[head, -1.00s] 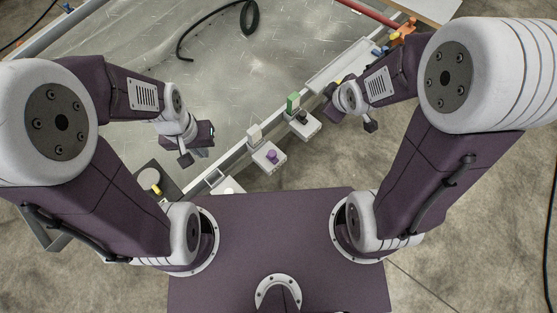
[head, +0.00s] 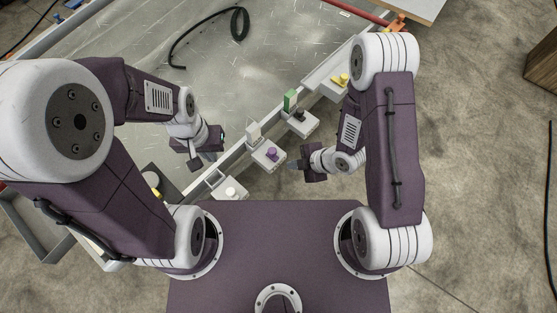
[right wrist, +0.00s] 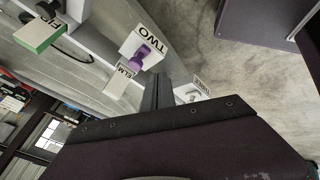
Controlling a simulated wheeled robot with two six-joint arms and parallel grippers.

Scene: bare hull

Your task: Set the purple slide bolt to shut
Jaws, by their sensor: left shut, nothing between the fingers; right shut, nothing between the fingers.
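The purple slide bolt (head: 271,153) is a small purple knob on a white block at the rail's edge. In the right wrist view its purple knob (right wrist: 140,58) stands against a white plate marked TWO (right wrist: 148,40). I cannot tell whether the bolt is open or shut. My right gripper (head: 291,164) is shut and empty, a short way right of the bolt's block and apart from it in the picture. Its fingers (right wrist: 157,92) also show in the right wrist view, below the knob. My left gripper (head: 211,157) is shut and empty, left of the bolt over the rail side.
Other fittings line the rail: a dark knob (head: 300,115) with a green block (head: 290,99), a white knob (head: 230,191) and a yellow one (head: 343,79). A black hose (head: 238,24) lies on the metal sheet.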

